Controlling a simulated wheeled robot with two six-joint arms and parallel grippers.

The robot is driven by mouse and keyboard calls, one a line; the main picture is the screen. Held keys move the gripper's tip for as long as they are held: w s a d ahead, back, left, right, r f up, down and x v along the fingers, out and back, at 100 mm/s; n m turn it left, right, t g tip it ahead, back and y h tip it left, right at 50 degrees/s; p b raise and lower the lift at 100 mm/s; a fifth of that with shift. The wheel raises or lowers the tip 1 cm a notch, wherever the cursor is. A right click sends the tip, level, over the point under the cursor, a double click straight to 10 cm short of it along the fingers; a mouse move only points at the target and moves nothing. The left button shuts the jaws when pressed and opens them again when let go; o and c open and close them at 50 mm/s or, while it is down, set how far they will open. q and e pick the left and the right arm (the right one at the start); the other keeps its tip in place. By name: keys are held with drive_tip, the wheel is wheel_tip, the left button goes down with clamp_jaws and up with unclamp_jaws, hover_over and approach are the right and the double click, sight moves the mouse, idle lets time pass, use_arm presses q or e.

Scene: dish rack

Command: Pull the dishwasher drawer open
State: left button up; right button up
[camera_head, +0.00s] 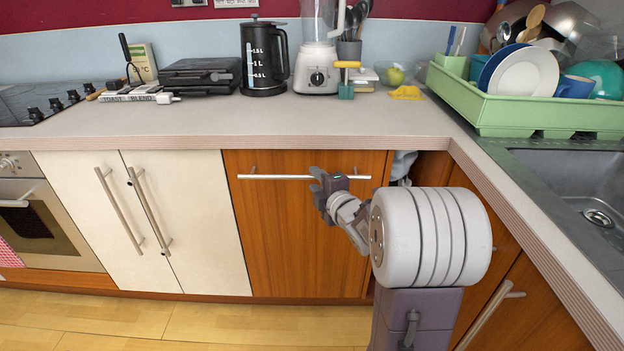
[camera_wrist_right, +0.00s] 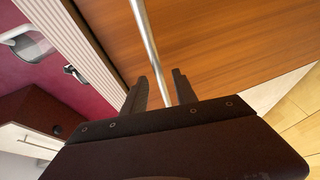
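The dishwasher drawer has a brown wooden front (camera_head: 285,235) below the counter in the head view and looks shut, flush with the cabinets. Its long silver bar handle (camera_head: 270,177) runs level along the top. My right gripper (camera_head: 318,184) is at the right part of this handle. In the wrist view the handle bar (camera_wrist_right: 151,40) passes between the two fingers of my right gripper (camera_wrist_right: 160,88). The fingers stand apart, with a gap visible on both sides of the bar. The wooden front also fills much of the wrist view (camera_wrist_right: 230,45). My left gripper is not in view.
The counter (camera_head: 300,122) overhangs above the handle, holding a kettle (camera_head: 264,60), a blender (camera_head: 317,50) and a green dish rack (camera_head: 520,112). White cabinets (camera_head: 185,200) adjoin on the left, and wooden cabinets (camera_head: 540,315) on the right. The floor (camera_head: 250,322) before the drawer looks clear.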

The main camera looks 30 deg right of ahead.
sight(313, 178)
drive_tip(key=x, duration=0.3)
drive_tip(key=shift+w+f, duration=0.1)
drive_tip(key=shift+w, duration=0.05)
drive_tip(key=shift+c, duration=0.3)
clamp_jaws()
idle(1.0)
